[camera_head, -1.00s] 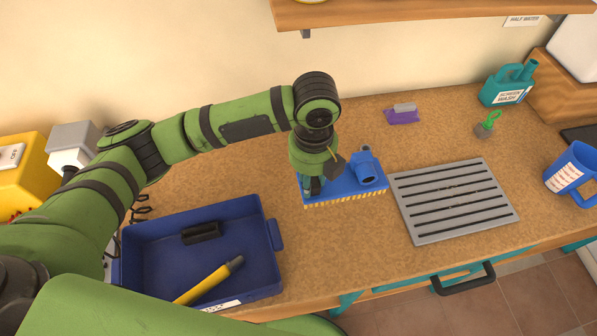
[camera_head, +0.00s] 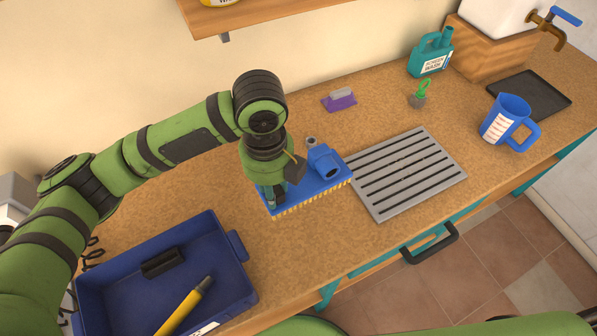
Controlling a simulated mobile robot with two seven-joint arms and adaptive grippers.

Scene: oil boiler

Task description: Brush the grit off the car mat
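The grey slatted mat (camera_head: 455,172) lies flat on the worktop, with a few tiny specks near its middle. A blue brush (camera_head: 330,178) with pale yellow bristles sits just left of the mat, close to its left edge; a raised blue round fitting stands on its back. My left gripper (camera_head: 272,200) points down at the brush's left end. Its wrist hides much of that end, so I cannot see whether the fingers are closed on it. My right gripper is out of view.
A blue tray (camera_head: 240,285) at front left holds a black block (camera_head: 162,263) and a yellow-handled tool (camera_head: 185,306). Behind the mat are a purple brush (camera_head: 340,102), a green-handled item (camera_head: 419,98) and a teal jug (camera_head: 430,58). A blue measuring jug (camera_head: 505,120) stands right.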

